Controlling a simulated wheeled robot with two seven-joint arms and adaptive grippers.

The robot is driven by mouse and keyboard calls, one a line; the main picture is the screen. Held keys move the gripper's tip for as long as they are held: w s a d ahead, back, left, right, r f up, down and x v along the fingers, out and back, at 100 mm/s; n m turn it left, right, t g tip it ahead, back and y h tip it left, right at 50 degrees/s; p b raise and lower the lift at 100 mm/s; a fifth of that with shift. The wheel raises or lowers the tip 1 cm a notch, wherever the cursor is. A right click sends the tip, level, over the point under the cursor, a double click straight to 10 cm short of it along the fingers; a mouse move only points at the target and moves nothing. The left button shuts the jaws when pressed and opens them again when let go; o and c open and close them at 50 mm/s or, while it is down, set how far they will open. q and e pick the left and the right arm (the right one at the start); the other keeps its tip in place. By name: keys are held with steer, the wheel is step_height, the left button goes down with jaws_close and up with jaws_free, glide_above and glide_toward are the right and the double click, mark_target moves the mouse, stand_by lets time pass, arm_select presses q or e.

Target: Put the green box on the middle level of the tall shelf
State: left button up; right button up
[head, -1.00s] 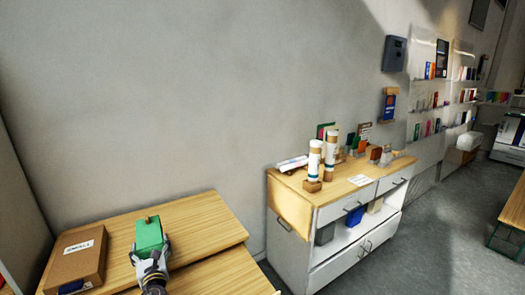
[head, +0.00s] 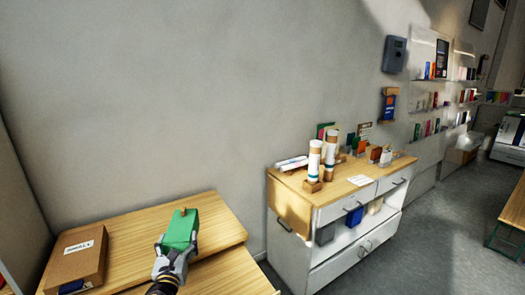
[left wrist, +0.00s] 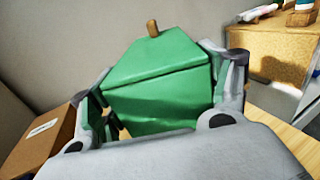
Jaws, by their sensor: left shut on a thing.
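The green box (head: 181,230) has a small tan knob on its lid. My left gripper (head: 176,255) is shut on it, over the wooden table at the lower left of the head view. In the left wrist view the green box (left wrist: 160,90) sits between the two fingers of my left gripper (left wrist: 165,95), one at each side. It looks tilted in the head view. I cannot tell how far its underside is from the tabletop. The tall shelf cannot be made out for certain. My right gripper is not in view.
A brown cardboard box (head: 75,262) labelled "SMALL" lies left on the wooden table (head: 130,222). A white cabinet (head: 297,260) with a wooden top holding tubes and small items stands to the right. Clear wall racks (head: 424,98) hang farther right. Open floor lies between.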

arm_select(q)
steer(key=s+d+f+h, duration=0.1)
steer(key=s+d+f, duration=0.1)
steer(key=s+f, duration=0.3)
steer(key=s+d+f+m+h, duration=0.1)
steer(key=s+d+f, duration=0.2)
steer(key=s+f, duration=0.3)
steer(key=shift+s+f+m+h, duration=0.15)
steer(key=shift+f+m+h, duration=0.15)
steer(key=shift+f, duration=1.2)
steer(key=shift+a, duration=0.15)
